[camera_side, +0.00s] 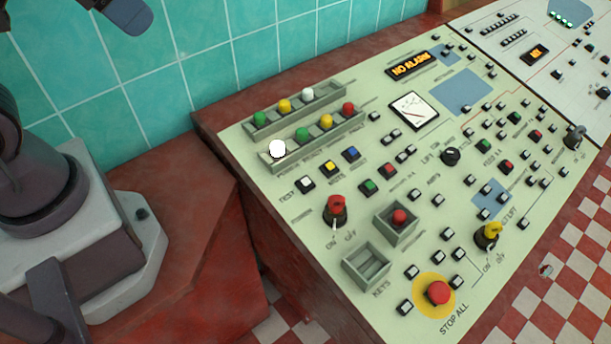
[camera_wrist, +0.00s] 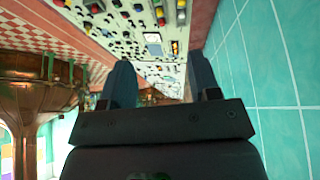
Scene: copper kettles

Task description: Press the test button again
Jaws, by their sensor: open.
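The test button (camera_side: 305,183) is a small white-topped square push button beside the printed word TEST, near the left edge of the pale green control panel (camera_side: 335,290). Nothing touches it in the side view. My gripper (camera_wrist: 162,80) shows in the wrist view with its two dark blue fingers apart and nothing between them. The panel (camera_wrist: 160,75) appears beyond the fingers, some distance away. I cannot pick out the test button in the wrist view.
A brightly lit white lamp (camera_side: 277,149) stands in the front row of coloured lamps. Yellow (camera_side: 329,168) and blue (camera_side: 351,154) buttons and a red key switch (camera_side: 335,207) lie near the test button. The display (camera_side: 411,66) reads NO ALARM. A copper vessel (camera_wrist: 35,98) stands left.

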